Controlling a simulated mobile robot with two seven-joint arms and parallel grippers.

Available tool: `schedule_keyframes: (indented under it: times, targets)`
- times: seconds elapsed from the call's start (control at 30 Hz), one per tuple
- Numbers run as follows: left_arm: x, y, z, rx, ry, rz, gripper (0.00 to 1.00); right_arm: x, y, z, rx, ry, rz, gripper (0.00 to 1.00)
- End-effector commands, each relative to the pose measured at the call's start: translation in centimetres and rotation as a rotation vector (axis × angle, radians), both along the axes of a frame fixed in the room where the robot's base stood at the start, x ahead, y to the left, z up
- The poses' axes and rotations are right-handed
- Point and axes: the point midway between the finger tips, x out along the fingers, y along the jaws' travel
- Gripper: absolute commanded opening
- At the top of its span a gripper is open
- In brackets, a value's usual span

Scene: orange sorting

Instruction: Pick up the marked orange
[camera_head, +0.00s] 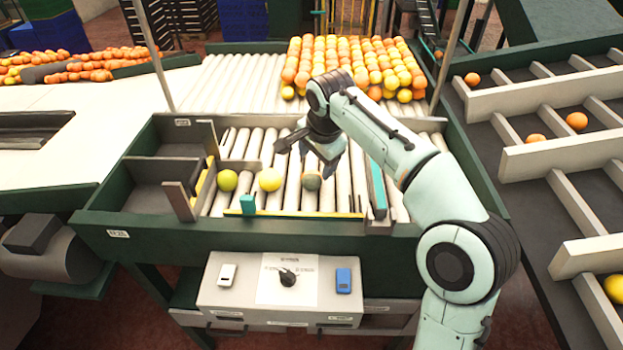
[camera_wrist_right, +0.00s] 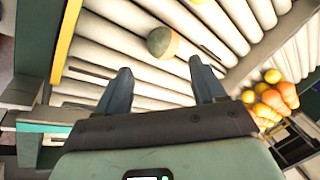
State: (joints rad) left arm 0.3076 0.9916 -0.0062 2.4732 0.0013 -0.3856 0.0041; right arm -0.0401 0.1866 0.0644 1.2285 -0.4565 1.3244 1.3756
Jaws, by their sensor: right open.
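A dull grey-green fruit (camera_head: 312,181) lies on the white rollers below my right gripper (camera_head: 310,158). In the right wrist view this fruit (camera_wrist_right: 162,42) is two-toned, grey-green and tan, and sits beyond the open fingertips (camera_wrist_right: 160,68), apart from both. I cannot make out a clear mark on it. A yellow fruit (camera_head: 270,180) and a yellow-green fruit (camera_head: 227,181) lie to its left on the same rollers. My right gripper is open and empty above the rollers. My left gripper is not in view.
A green frame (camera_head: 165,225) with low dividers surrounds the rollers. A pile of oranges (camera_head: 350,65) covers the far rollers. Sorting bins (camera_head: 550,155) with a few oranges stand at right. A control panel (camera_head: 235,298) is in front.

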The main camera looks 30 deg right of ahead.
Motion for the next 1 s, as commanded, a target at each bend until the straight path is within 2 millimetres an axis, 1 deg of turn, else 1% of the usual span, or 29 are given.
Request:
schedule_keyframes:
  times: [0.03,0.1,0.2,0.4,0.6,0.7,0.8,1.0]
  targets:
    - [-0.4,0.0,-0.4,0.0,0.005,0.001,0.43,0.2,-0.1,-1.3,0.0,0.005,-0.001,0.69]
    - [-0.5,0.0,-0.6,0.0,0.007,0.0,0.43,0.6,-0.2,-2.4,0.0,0.004,-0.001,0.69]
    - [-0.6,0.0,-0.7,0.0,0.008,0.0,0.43,1.1,-0.3,-3.5,0.0,0.002,0.0,0.69]
    - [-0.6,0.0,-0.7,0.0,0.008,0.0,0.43,1.7,-0.5,-4.6,0.0,0.001,-0.001,0.69]
    - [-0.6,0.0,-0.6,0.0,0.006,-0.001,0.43,2.9,-0.8,-7.3,0.0,0.002,0.0,0.69]
    - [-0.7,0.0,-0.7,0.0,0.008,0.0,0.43,3.3,-0.9,-8.4,0.0,0.001,0.0,0.69]
    - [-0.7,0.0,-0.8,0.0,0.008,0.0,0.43,3.4,-0.9,-8.8,0.0,0.0,0.0,0.69]
    - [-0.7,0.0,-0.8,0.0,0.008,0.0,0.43,3.4,-0.9,-8.7,0.0,-0.001,0.0,0.69]
